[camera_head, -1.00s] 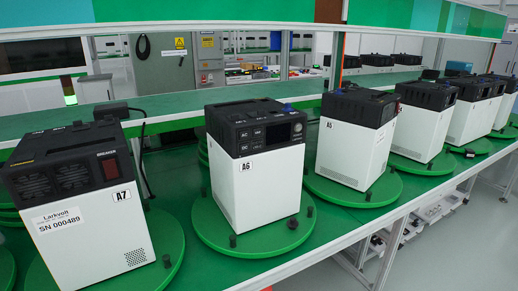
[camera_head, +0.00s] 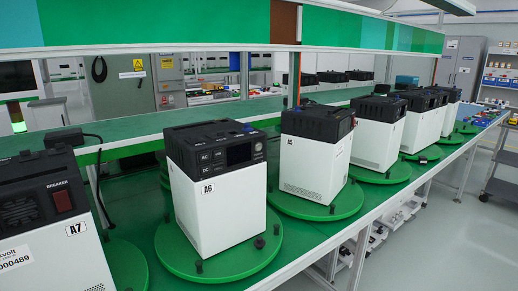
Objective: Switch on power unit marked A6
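The power unit marked A6 (camera_head: 222,205) stands upright on a green round turntable (camera_head: 181,262) near the middle of the head view. It has a white body and a black top. Its upper black panel (camera_head: 228,156) carries buttons labelled AC and DC and a dark display, with a round knob at the panel's right. Whether it is on cannot be told; the display looks dark. Neither of my grippers shows in the head view.
Unit A7 (camera_head: 50,255), with a red breaker switch (camera_head: 63,202), stands at left. Unit A5 (camera_head: 310,165) stands to the right, with several similar units beyond. A green shelf (camera_head: 130,129) runs behind. The grey floor (camera_head: 440,235) at right is clear; a cart (camera_head: 503,170) stands farther right.

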